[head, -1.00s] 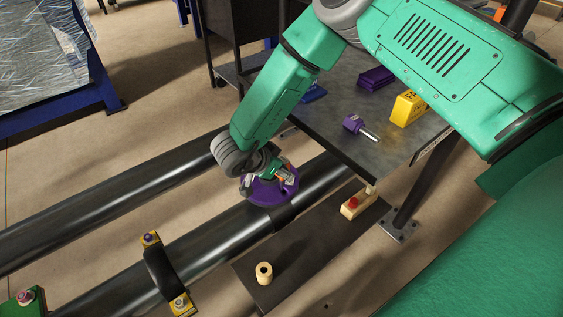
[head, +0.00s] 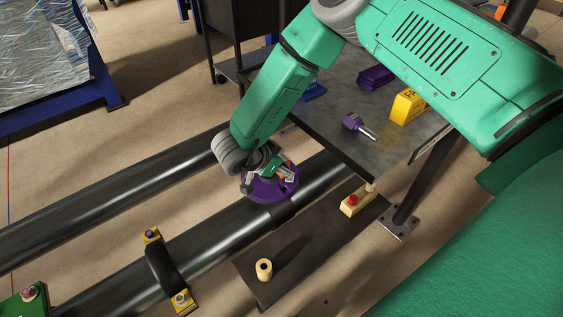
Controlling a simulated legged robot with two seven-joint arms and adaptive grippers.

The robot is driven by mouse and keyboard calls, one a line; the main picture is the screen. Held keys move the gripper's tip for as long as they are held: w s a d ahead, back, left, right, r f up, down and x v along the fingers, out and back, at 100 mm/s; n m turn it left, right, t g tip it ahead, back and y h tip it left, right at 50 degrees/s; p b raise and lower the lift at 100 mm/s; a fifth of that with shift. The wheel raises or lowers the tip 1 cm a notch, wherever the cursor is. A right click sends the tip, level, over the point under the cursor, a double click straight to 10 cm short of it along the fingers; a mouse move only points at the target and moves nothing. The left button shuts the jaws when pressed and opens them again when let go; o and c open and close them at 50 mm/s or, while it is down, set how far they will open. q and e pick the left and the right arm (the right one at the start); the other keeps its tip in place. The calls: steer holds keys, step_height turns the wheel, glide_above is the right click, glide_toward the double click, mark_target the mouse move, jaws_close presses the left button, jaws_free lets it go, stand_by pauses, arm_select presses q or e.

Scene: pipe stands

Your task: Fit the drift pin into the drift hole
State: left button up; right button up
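A purple round flange (head: 263,193) sits on the nearer dark pipe, with a dark opening near its right side. I cannot tell for sure whether that opening is the drift hole. My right gripper (head: 287,172) is right over the flange, its fingers close to the top face. Its fingers are small and partly hidden by the wrist, so whether they are open or hold anything is unclear. A purple-headed tool with a silver shank (head: 359,127), perhaps the drift pin, lies on the dark table. My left gripper is not in view.
The dark table (head: 385,150) also holds a yellow block (head: 407,106) and purple blocks (head: 376,77). A low dark shelf (head: 310,250) bears a tan cylinder (head: 264,269) and a red-button box (head: 355,201). A yellow-ended clamp (head: 165,270) straddles the near pipe.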

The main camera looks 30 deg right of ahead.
mark_target(282, 183)
steer(key=shift+d+p, duration=0.1)
steer(key=shift+p, duration=0.25)
steer(key=shift+f+b, duration=1.95)
steer(key=shift+f, duration=1.8)
steer(key=o, duration=1.7)
steer(key=shift+o, duration=0.2)
steer(key=shift+r, duration=0.1)
steer(key=p+v, duration=0.3)
steer(key=v, duration=0.2)
steer(key=shift+p, duration=0.35)
